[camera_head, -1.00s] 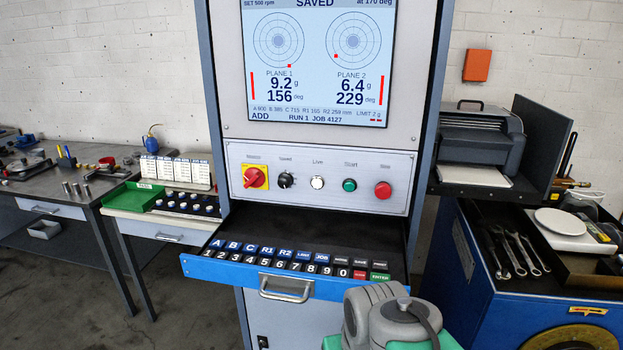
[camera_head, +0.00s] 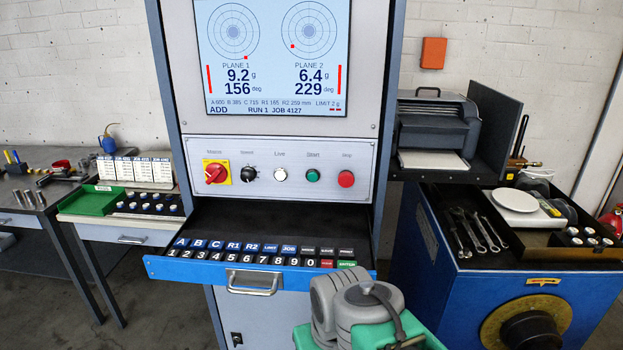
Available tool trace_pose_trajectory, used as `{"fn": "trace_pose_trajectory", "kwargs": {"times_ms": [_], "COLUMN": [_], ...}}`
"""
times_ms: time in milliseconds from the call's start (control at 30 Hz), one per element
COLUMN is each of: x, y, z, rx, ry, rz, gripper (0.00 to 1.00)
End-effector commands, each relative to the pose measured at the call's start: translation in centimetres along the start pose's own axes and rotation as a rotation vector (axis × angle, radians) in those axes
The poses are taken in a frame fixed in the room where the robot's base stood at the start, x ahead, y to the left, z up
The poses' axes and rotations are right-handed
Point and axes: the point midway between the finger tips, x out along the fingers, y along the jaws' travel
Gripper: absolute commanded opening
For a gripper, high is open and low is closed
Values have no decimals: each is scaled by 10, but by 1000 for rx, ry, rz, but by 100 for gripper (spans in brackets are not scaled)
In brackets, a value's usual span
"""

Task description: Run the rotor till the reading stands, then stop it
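The screen (camera_head: 272,55) on the balancing cabinet reads plane 1 at 9.2 g, 156 deg and plane 2 at 6.4 g, 229 deg, with "ADD" and "RUN 1 JOB 4127" below. The panel under it carries a red mains switch (camera_head: 216,173), a black knob (camera_head: 251,174), a white lamp (camera_head: 280,174), a green start button (camera_head: 312,176) and a red stop button (camera_head: 346,179). The rotor is not recognisable in this view. Grey and green parts of my arm show at the bottom centre, in front of the keyboard drawer; my gripper is not in view.
The keyboard drawer (camera_head: 262,281) is pulled out below the panel. At right, a blue machine body (camera_head: 463,300) carries wrenches and a white scale (camera_head: 516,201). A printer (camera_head: 437,128) stands behind it. Benches with a green tray (camera_head: 92,200) are at left.

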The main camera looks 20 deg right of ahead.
Motion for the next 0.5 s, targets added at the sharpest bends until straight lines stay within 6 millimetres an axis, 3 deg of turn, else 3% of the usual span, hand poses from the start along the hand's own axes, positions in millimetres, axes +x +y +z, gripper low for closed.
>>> {"fn": "trace_pose_trajectory", "kwargs": {"times_ms": [500], "x": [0], "y": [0], "z": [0], "rx": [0], "ry": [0], "rz": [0], "gripper": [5]}}
